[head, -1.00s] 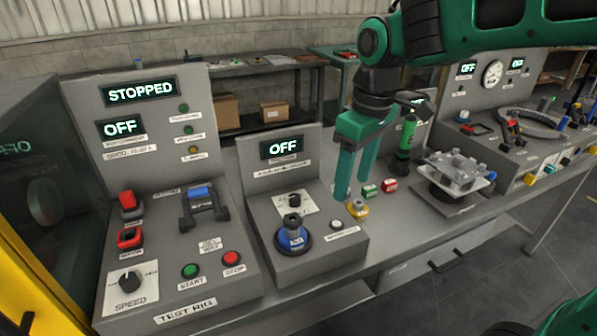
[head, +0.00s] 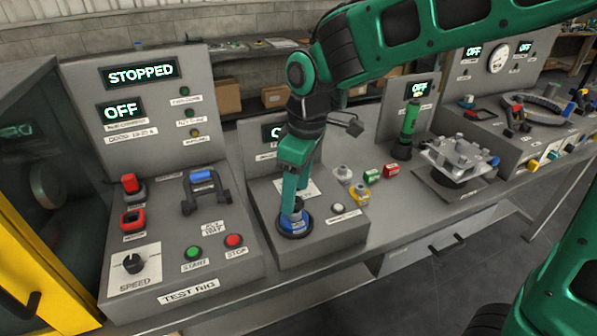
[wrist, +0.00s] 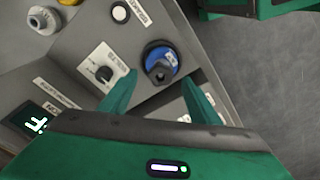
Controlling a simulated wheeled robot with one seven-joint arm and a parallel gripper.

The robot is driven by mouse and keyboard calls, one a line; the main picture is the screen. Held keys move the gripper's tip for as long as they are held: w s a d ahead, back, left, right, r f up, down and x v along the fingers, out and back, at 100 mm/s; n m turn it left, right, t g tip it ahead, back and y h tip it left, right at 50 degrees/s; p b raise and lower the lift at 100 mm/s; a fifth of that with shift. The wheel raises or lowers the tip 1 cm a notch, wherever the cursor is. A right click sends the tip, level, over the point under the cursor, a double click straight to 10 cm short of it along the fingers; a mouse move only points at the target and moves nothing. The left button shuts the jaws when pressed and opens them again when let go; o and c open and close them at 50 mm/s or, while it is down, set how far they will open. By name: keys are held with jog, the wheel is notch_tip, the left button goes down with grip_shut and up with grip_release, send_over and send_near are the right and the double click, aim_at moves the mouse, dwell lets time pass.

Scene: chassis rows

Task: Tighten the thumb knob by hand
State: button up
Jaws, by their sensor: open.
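A round blue fitting with a black knob-like top (head: 294,223) sits on the sloped top of the middle console; it seems to be the thumb knob. In the wrist view the blue part and black top (wrist: 160,64) show just beyond my fingers. My gripper (head: 291,206) is above it, pointing down, and hides part of it in the head view. In the wrist view my gripper (wrist: 160,84) is open, its fingers apart with nothing held. The black top lies roughly in line with the gap. I cannot tell whether a finger touches it.
A black dial (wrist: 104,75) and a white button (wrist: 120,13) are close by on the same console. The test rig panel (head: 190,291) stands left. Yellow and grey fittings (head: 358,194), a red block (head: 391,171) and a metal fixture (head: 460,155) stand right.

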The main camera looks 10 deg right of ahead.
jog(key=shift+w+a+f, duration=0.1)
jog(key=shift+f, duration=0.95)
jog(key=c, duration=1.1)
jog(key=o, duration=0.3)
jog(key=shift+c, duration=1.3)
jog(key=m, duration=0.4)
jog(key=shift+m+t, duration=0.3)
jog(key=shift+m, duration=0.6)
jog(key=shift+w+h, duration=0.1)
jog(key=shift+h, duration=0.2)
jog(key=m, duration=0.5)
jog(key=shift+m+h, duration=0.3)
jog(key=shift+m, duration=0.1)
